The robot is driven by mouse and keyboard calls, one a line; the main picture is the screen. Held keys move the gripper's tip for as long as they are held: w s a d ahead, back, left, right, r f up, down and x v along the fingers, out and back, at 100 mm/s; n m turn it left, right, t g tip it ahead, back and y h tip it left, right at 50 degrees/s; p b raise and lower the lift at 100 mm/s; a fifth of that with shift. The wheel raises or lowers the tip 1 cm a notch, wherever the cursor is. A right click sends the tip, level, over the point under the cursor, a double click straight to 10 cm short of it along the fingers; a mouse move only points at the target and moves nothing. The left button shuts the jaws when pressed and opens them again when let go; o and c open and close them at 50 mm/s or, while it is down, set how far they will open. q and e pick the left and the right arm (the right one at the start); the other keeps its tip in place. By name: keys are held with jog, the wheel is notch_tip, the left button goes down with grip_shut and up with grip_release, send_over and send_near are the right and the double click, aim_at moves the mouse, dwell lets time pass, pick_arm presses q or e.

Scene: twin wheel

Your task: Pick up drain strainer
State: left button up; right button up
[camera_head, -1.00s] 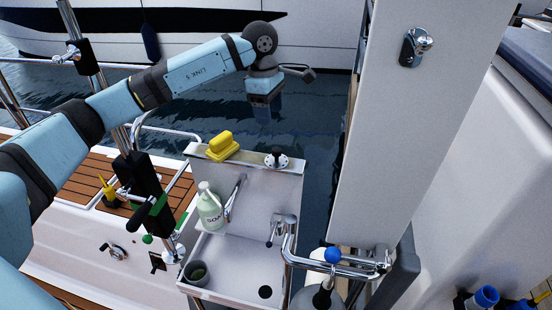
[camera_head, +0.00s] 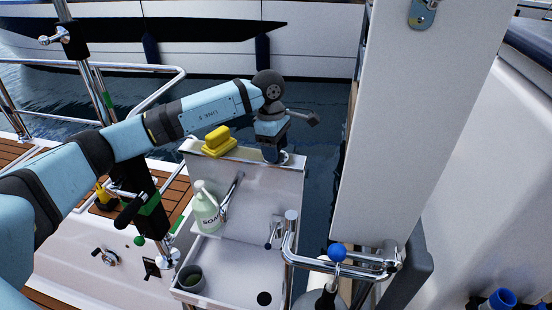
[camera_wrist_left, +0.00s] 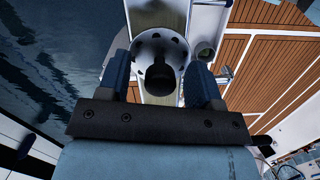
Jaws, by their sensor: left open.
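The drain strainer (camera_wrist_left: 160,48), a round metal disc with dark holes and a black knob (camera_wrist_left: 161,79), lies on the ledge behind the sink. In the head view my left gripper (camera_head: 273,153) is low over the strainer and hides most of it; a bit of its pale rim (camera_head: 290,158) shows at the right. In the left wrist view the fingers of my left gripper (camera_wrist_left: 160,80) are open, one on each side of the knob. I cannot tell if either finger touches it. My right gripper is not in view.
A yellow brush or sponge (camera_head: 218,141) stands on the ledge left of my gripper. Below are a soap bottle (camera_head: 206,212), a faucet (camera_head: 233,190), a grey cup (camera_head: 191,279) and the sink's drain hole (camera_head: 264,298). A tall white panel (camera_head: 400,140) rises to the right.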

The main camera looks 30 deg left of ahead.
pick_arm(q)
jog(key=shift+f, duration=0.1)
jog(key=shift+c, duration=0.3)
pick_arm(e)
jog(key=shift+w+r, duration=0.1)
pick_arm(q)
jog(key=c, duration=1)
notch_tip(320, 180, up, 9)
jog(key=p, duration=0.4)
jog(key=shift+p, duration=0.3)
jog(key=shift+r, duration=0.45)
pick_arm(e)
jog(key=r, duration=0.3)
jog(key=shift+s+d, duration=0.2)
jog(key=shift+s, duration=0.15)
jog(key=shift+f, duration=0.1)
